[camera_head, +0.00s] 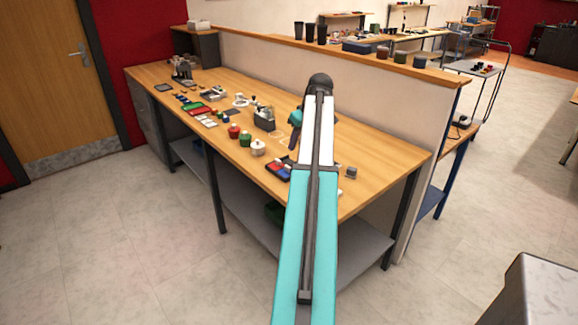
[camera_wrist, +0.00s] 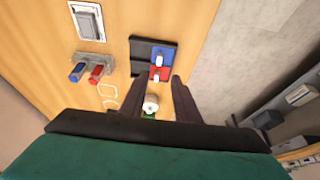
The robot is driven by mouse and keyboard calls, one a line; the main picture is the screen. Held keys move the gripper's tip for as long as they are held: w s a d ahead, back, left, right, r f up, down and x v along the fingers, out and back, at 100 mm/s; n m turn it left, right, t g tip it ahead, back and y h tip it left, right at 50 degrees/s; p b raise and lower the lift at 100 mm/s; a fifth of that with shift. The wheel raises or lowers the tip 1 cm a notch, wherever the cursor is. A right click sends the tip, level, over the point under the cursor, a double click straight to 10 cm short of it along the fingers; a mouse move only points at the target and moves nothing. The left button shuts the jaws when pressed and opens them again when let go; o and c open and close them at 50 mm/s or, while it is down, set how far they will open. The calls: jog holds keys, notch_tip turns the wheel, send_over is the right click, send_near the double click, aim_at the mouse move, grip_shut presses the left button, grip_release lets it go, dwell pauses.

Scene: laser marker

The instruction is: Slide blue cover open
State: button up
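No part is clearly recognisable as the blue cover. In the head view my arm hides most of the gripper.
The long wooden bench (camera_head: 375,150) carries red (camera_head: 234,132), green (camera_head: 245,139) and white (camera_head: 258,149) jars. A holder (camera_wrist: 92,66) with blue and red cylinders and a grey box (camera_wrist: 87,22) stand nearby. A low partition (camera_head: 400,105) runs behind the bench.

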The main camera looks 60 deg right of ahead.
aim_at(288, 166)
jog(key=shift+d, duration=0.1)
dwell(0.4)
jog(key=shift+p+x, duration=1.4)
jog(key=shift+x, duration=5.45)
grip_shut()
